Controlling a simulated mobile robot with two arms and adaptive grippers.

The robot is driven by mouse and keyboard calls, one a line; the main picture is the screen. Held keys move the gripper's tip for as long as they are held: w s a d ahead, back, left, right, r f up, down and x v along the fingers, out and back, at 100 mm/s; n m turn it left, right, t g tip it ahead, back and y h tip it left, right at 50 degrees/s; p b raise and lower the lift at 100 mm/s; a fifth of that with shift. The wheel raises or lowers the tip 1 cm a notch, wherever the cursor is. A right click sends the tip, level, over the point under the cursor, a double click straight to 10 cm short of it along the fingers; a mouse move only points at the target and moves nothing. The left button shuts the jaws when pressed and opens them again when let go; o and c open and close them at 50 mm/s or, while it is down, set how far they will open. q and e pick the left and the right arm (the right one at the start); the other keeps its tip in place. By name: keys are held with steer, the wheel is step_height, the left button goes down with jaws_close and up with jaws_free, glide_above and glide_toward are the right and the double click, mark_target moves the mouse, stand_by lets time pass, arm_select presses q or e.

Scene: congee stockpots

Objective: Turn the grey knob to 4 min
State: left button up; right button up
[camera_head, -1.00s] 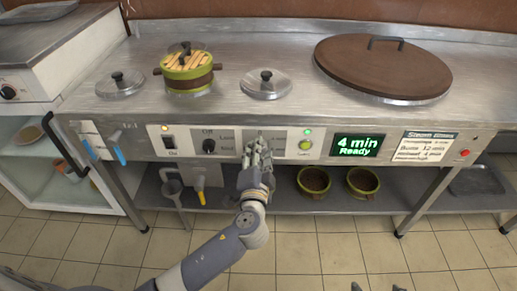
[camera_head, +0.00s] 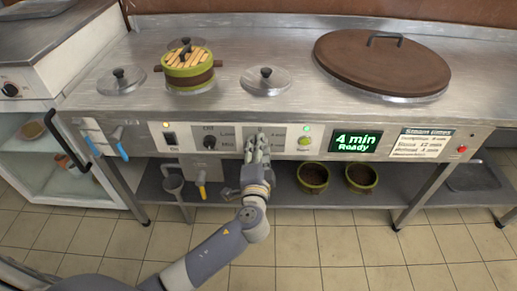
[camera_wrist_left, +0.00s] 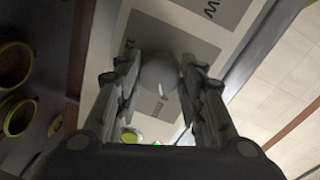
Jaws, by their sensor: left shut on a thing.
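The grey knob (camera_wrist_left: 157,72) is round with a white pointer mark and shows between the two fingers in the left wrist view. My left gripper (camera_head: 258,142) reaches up to the control panel (camera_head: 228,138) and is shut on the knob. It also shows in the left wrist view (camera_wrist_left: 158,92). In the head view the gripper hides the knob. The display (camera_head: 356,143) to its right reads "4 min Ready" in green. My right gripper is not in view.
A black knob (camera_head: 210,142) and a switch (camera_head: 170,141) sit left of my gripper. A green button (camera_head: 304,144) is close on its right. Pots (camera_head: 313,176) stand on the shelf below. A steamer (camera_head: 187,72), lids (camera_head: 266,80) and a large brown cover (camera_head: 380,62) are on the counter.

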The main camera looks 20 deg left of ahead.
arm_select(q)
steer(key=o, duration=1.1)
steer(key=v, duration=1.2)
